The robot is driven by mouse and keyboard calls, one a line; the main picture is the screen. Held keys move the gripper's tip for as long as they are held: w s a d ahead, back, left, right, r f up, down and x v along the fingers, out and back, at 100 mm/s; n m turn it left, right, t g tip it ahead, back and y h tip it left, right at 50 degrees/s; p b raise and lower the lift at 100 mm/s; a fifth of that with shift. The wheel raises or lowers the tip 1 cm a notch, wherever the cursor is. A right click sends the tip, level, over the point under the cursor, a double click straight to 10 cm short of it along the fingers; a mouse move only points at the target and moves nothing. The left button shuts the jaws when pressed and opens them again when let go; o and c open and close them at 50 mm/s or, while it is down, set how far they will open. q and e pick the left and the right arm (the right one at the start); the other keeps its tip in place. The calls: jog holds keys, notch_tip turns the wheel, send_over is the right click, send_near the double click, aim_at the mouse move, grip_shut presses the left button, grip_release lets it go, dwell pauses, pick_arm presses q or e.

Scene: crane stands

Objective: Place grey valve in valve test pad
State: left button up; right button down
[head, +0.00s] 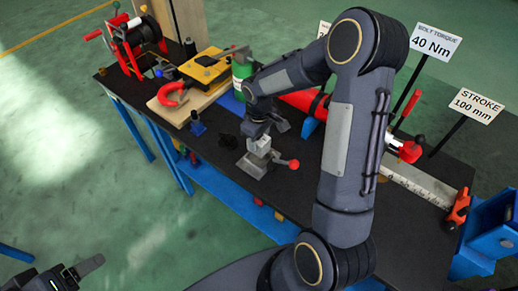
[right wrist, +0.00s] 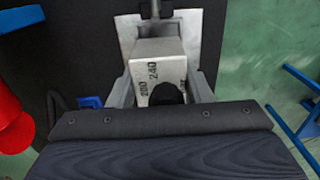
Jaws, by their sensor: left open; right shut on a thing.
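A light grey block marked 200 and 240, which looks like the grey valve (right wrist: 160,58), is between the fingers of my right gripper (right wrist: 161,90). In the head view the valve (head: 259,147) sits low over a grey metal base (head: 250,166), which may be the valve test pad. A lever with a red ball (head: 294,164) sticks out to the right. The base also shows around the block in the right wrist view (right wrist: 186,28). I cannot tell whether the block touches it. My left gripper (head: 80,271) is open and empty at the lower left, away from the table.
A black bench (head: 220,185) carries several tools. A blue post (head: 197,124) and a small black part (head: 228,140) stand left of the base.

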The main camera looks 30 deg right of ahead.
aim_at(259, 150)
jog(key=shift+f+p, duration=0.35)
jog(key=shift+f, duration=2.2)
jog(key=shift+f, duration=0.1)
jog(key=c, duration=0.7)
grip_release()
